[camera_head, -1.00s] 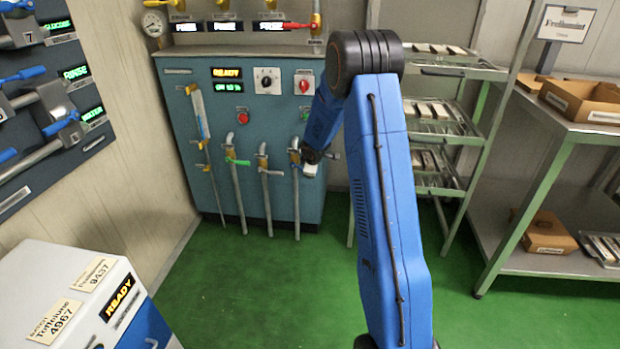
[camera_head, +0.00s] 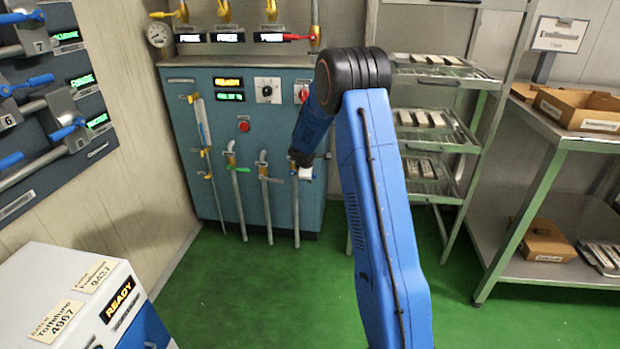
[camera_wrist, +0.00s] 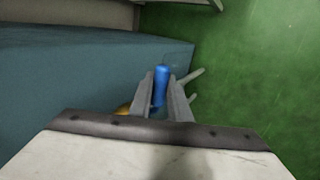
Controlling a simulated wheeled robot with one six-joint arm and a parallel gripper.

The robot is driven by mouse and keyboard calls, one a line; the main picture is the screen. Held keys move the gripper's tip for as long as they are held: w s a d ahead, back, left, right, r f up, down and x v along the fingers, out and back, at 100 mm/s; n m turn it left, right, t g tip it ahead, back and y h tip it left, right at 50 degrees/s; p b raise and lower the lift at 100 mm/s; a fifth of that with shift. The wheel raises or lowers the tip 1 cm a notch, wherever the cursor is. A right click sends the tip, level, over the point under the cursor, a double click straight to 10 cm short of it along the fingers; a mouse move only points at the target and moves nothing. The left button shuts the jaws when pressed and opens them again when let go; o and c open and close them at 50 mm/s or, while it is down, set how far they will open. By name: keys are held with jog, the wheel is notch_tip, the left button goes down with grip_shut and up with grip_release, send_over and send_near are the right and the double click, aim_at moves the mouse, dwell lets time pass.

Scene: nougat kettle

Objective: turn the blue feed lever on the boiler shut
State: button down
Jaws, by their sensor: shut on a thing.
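The boiler (camera_head: 190,130) is a teal cabinet against the back wall, with several upright pipes and small levers on its front. My gripper (camera_head: 303,174) is at the rightmost front pipe (camera_head: 296,212). In the wrist view the blue feed lever (camera_wrist: 160,85) stands between the two fingers of my gripper (camera_wrist: 162,92), which are shut on it. Its tip sticks out past the fingers. In the head view my wrist hides the lever, so its angle to the pipe cannot be told there.
A green lever (camera_head: 238,169) sits on a pipe to the left. A tray rack (camera_head: 436,146) stands right of the boiler, and a steel table (camera_head: 560,140) with cardboard boxes is further right. A white machine (camera_head: 70,285) stands at front left. The green floor (camera_head: 240,290) between is clear.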

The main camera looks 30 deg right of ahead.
jog(key=shift+w+a+r, duration=0.1)
jog(key=shift+w+a, duration=0.05)
jog(key=c, duration=1.9)
grip_release()
jog(key=shift+c, duration=0.2)
jog(key=v, duration=1.7)
jog(key=shift+s+a+r, duration=0.15)
jog(key=shift+s, duration=0.05)
